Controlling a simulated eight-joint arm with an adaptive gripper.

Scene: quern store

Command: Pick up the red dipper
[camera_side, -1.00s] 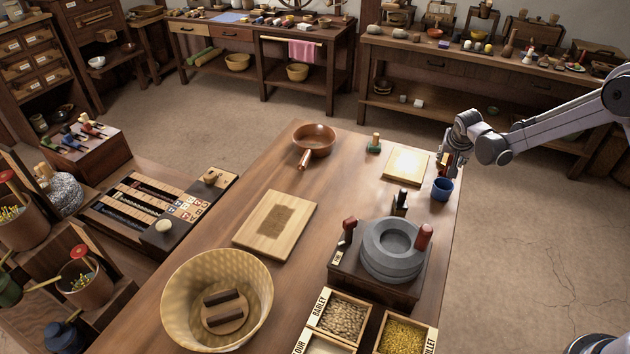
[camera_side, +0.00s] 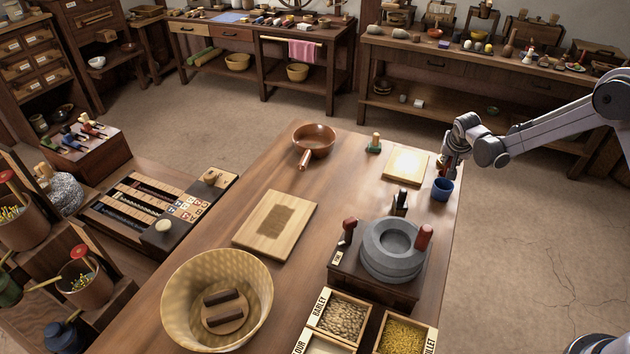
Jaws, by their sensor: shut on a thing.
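My gripper (camera_side: 449,167) is at the right edge of the table, just above and behind the blue cup (camera_side: 442,189). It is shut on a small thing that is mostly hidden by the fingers. A hint of dark red shows there, but its shape is too small to make out, so I cannot confirm that it is the red dipper. The blue cup stands upright on the table, close below the fingers.
A pale board (camera_side: 406,166) lies left of my gripper, with a green-based stamp (camera_side: 374,143) beside it. A grey stone quern (camera_side: 393,250) with a red handle (camera_side: 424,237) stands nearer. A copper pan (camera_side: 314,138) sits at the far end.

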